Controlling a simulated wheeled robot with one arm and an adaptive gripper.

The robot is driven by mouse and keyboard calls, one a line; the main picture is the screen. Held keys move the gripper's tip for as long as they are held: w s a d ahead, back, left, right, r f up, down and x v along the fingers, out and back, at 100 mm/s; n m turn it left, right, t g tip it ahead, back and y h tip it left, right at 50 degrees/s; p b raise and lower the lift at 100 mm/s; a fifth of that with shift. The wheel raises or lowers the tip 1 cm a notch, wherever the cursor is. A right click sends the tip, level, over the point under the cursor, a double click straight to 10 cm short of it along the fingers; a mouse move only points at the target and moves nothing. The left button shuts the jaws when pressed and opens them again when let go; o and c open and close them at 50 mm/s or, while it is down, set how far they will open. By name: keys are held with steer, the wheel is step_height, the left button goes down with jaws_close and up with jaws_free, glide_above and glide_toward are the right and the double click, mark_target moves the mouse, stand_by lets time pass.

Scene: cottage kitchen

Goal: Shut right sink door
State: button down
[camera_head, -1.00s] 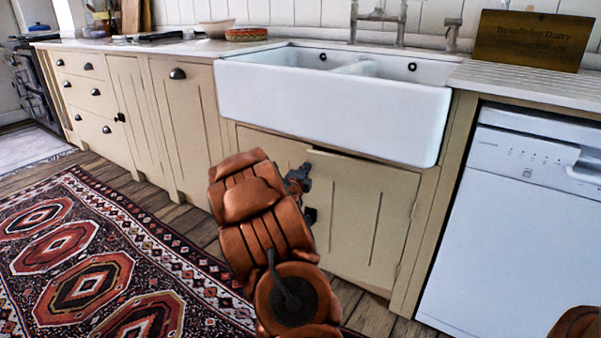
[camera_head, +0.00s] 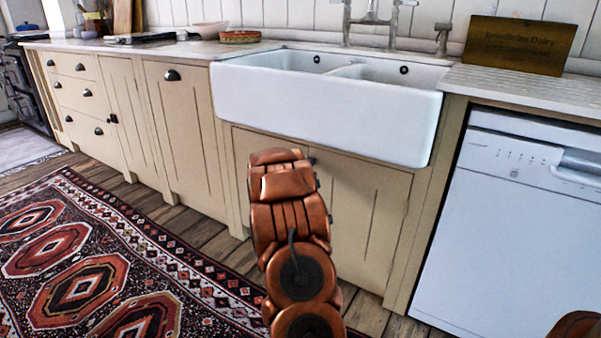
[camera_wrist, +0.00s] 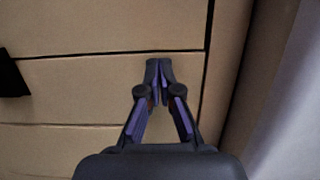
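The right sink door (camera_head: 375,220) is a cream panel under the white sink (camera_head: 325,105). In the head view it looks flush or nearly flush with the cabinet front; any small gap cannot be told. My copper arm stands before the doors and hides the right door's left edge and my gripper. In the wrist view my gripper (camera_wrist: 158,68) has its fingertips together, with nothing seen between them. It is in front of a cream grooved panel (camera_wrist: 100,90); contact cannot be told. A black fitting (camera_wrist: 12,75) shows at that view's left edge.
The left sink door (camera_head: 245,150) is partly behind my arm. A white dishwasher (camera_head: 505,220) stands to the right, and cream drawers (camera_head: 85,100) to the left. A patterned rug (camera_head: 110,265) covers the floor at the lower left.

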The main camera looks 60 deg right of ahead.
steer(key=shift+d+r, duration=0.2)
steer(key=shift+r, duration=0.7)
steer(key=a+f+p, duration=0.1)
steer(key=a+p, duration=0.1)
steer(key=a, duration=1.2)
steer(key=shift+s+a+f, duration=0.2)
steer(key=shift+s+f, duration=0.05)
steer(key=shift+f, duration=0.1)
